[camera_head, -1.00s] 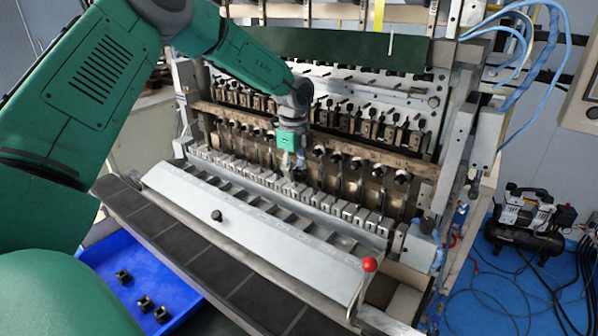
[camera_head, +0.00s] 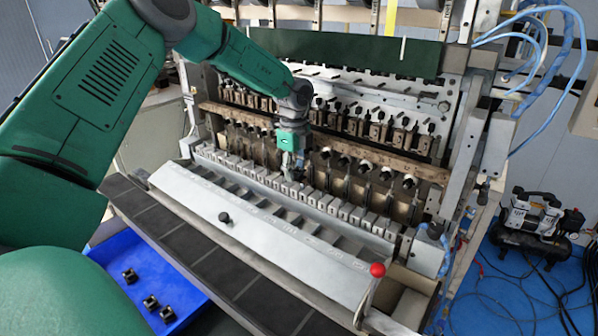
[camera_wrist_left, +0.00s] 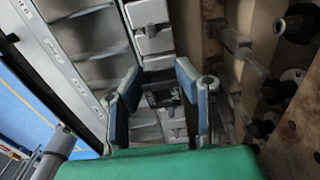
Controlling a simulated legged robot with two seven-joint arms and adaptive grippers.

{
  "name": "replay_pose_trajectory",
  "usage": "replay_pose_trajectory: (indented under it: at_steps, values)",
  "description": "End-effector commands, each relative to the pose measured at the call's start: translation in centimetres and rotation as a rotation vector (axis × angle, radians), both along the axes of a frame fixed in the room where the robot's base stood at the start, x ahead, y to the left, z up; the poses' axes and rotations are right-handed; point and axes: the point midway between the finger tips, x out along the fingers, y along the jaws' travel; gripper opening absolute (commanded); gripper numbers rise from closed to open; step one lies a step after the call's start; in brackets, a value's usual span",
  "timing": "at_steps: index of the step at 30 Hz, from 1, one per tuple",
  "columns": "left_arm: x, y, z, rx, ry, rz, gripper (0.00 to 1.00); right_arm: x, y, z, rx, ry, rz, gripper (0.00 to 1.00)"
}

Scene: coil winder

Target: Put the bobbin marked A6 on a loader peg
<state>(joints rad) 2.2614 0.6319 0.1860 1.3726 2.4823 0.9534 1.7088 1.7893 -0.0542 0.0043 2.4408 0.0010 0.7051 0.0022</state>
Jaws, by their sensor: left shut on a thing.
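My left gripper (camera_head: 291,172) is over the row of grey blocks at the machine's loader. In the left wrist view its two blue-grey fingers (camera_wrist_left: 160,103) are closed around a small dark bobbin (camera_wrist_left: 163,97). No marking on the bobbin can be read. The bobbin sits over or at the row of grey blocks (camera_wrist_left: 150,40); I cannot tell whether it touches them. The row of grey blocks also shows in the head view (camera_head: 348,212). I cannot make out single loader pegs there. My right gripper is in neither view.
A blue bin (camera_head: 125,250) at lower left holds three dark bobbins (camera_head: 150,303). A sloped grey cover (camera_head: 270,232) with a black knob lies before the blocks. A red-ball lever (camera_head: 377,270) stands at its right end. Dark spindles (camera_head: 365,165) are behind the gripper.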

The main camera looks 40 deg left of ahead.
Motion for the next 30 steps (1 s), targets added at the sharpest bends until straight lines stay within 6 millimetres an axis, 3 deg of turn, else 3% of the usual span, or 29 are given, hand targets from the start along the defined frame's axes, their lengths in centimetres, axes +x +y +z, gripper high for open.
replay_pose_trajectory:
  at_steps: [11,22,30]
  values:
    - [0.0,-0.5,0.1,0.005,0.0,-0.001,0.17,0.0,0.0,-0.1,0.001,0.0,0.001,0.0]
    - [0.0,-0.1,-1.3,0.001,0.0,0.0,0.17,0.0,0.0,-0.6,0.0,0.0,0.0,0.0]
    - [0.0,-0.1,-0.7,0.001,0.0,0.0,0.17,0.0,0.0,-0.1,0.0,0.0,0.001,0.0]
